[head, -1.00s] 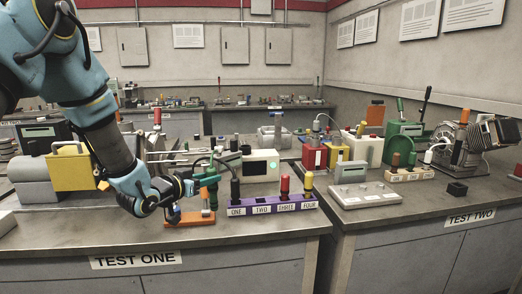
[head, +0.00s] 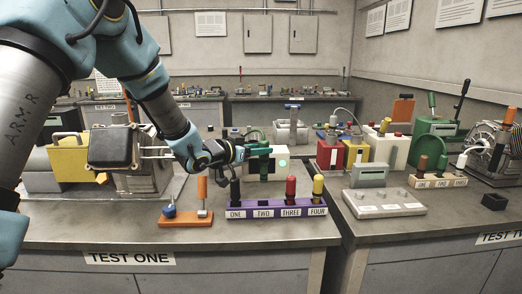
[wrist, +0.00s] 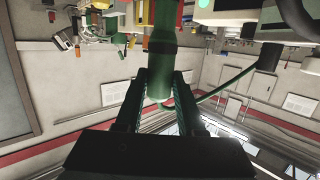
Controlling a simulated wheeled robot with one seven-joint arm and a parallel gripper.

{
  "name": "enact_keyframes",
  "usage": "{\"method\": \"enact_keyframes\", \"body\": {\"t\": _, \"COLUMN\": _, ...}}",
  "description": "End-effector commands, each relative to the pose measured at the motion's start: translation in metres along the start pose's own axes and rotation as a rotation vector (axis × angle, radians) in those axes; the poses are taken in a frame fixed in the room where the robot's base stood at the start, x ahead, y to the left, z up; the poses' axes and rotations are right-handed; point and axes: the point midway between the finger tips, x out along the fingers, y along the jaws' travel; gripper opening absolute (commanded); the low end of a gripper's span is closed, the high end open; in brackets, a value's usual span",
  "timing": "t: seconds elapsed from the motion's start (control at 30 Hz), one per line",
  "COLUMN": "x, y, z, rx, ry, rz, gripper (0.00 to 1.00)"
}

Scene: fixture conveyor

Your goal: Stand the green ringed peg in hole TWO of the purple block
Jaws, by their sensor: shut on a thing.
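The green ringed peg (head: 264,165) is in my gripper (head: 260,151), whose jaws are shut on it. It hangs roughly upright above or behind the purple block, apart from it; the exact depth is hard to tell. In the wrist view the peg (wrist: 162,65) passes between the two dark green fingers. The purple block (head: 276,213) lies at the table's front edge, labelled ONE to FOUR. No peg stands at TWO.
An orange stand (head: 186,220) with an orange post (head: 202,189) and a blue knob (head: 170,208) sits left of the block. A white device with a screen (head: 284,165) is behind. A grey panel (head: 385,203) lies on the right table.

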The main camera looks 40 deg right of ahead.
Motion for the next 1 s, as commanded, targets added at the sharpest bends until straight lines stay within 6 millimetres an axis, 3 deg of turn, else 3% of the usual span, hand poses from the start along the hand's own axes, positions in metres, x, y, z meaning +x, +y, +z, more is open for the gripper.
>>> {"method": "enact_keyframes", "body": {"t": 0.13, "x": -0.002, "y": 0.000, "z": 0.002, "rx": 0.001, "ry": 0.001, "rz": -0.015, "gripper": 0.00}}
{"method": "enact_keyframes", "body": {"t": 0.8, "x": 0.011, "y": 0.000, "z": 0.061, "rx": -0.001, "ry": 0.002, "rz": -0.013, "gripper": 0.00}}
{"method": "enact_keyframes", "body": {"t": 1.0, "x": 0.013, "y": 0.001, "z": 0.069, "rx": 0.000, "ry": 0.002, "rz": -0.013, "gripper": 0.00}}
